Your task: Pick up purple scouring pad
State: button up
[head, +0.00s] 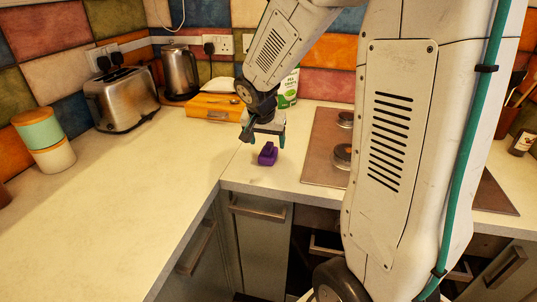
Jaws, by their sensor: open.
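The purple scouring pad (267,155) lies on the pale worktop near its front edge, left of the hob. It looks like a small block with a raised part on top. My gripper (264,140) hangs just above and behind the pad, pointing down. Its fingers are apart with nothing visible between them. I cannot tell from this view whether a fingertip touches the pad.
A brown hob (322,158) lies to the right, partly hidden by my arm. A stacked canister (44,141) is far left. The left worktop is clear.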

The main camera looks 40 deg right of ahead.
aim_at(268, 146)
jog(key=x, duration=0.5)
jog(key=c, duration=1.1)
jog(key=shift+c, duration=0.2)
notch_tip(268, 146, up, 10)
